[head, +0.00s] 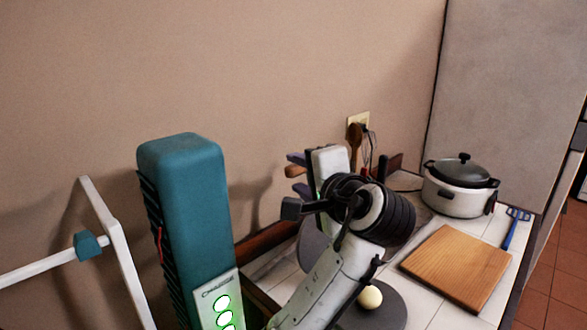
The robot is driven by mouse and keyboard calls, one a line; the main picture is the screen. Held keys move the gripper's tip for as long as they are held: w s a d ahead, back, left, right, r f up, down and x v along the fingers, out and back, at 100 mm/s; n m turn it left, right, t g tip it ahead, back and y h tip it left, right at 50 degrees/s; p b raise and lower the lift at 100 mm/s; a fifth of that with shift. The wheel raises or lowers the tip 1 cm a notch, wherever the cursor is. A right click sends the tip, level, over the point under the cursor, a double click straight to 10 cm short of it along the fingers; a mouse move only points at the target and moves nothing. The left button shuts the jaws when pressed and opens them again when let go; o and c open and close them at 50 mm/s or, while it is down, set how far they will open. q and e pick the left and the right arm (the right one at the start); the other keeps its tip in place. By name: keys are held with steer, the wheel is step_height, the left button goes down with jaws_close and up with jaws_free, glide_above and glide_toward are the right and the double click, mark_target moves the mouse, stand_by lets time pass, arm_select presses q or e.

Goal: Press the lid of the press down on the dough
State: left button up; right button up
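A pale round dough ball (370,297) lies on the dark grey round base plate of the press (393,315) on the counter, at the bottom of the head view. A grey rounded surface, which looks like the raised lid of the press (313,243), shows behind my arm and is partly hidden by it. My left gripper (293,208) is at the dark end of the white arm, in front of and above the lid in the picture. I cannot tell whether it touches the lid or how far its fingers are apart. My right gripper does not show.
A wooden cutting board (458,265) lies right of the press. A white pot with a black lid (459,187) stands behind it, with a blue-handled utensil (513,230) at the counter's right edge. Utensils (354,140) stand by the wall near a socket.

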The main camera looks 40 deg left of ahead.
mark_target(296, 172)
arm_select(q)
steer(key=shift+x, duration=1.85)
jaws_close()
